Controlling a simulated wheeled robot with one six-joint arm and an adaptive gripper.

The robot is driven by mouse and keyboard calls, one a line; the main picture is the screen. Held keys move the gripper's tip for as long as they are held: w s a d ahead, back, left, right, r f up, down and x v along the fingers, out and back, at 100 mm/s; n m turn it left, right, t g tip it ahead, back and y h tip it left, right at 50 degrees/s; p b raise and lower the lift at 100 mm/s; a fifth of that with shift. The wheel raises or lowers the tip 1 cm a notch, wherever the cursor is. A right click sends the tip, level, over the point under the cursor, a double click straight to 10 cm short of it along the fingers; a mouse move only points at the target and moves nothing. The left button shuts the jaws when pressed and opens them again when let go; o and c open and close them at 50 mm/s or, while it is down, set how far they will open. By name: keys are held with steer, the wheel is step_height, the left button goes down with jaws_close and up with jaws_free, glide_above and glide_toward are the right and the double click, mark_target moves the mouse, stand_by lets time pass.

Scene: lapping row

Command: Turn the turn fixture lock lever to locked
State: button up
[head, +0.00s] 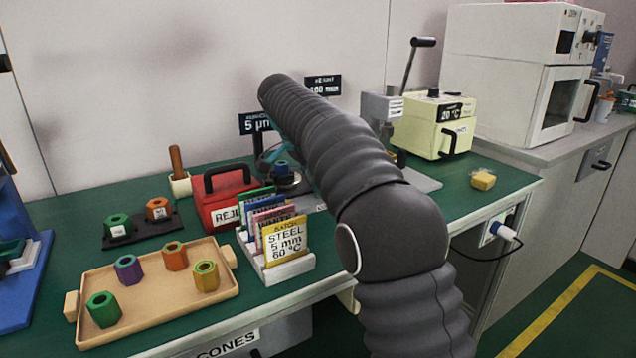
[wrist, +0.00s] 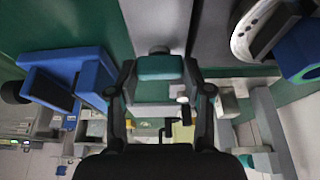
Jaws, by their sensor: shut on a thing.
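In the wrist view my gripper (wrist: 160,76) has its two dark fingers on either side of a small teal-topped grip (wrist: 160,67), and is shut on it. The grip appears to be that of the lock lever; its pivot and its link to the fixture do not show clearly. I cannot tell from its angle whether the lever is at locked.
A pale ring (wrist: 246,34) and a blue part (wrist: 300,62) lie right of my gripper, a blue block (wrist: 92,72) left. In the head view a red box (head: 222,197), a card rack (head: 285,270) and a wooden tray (head: 160,317) stand left of my arm.

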mark_target(307, 200)
steer(key=o, duration=1.2)
steer(key=shift+c, duration=0.2)
steer(key=v, duration=0.7)
steer(key=shift+r, duration=0.25)
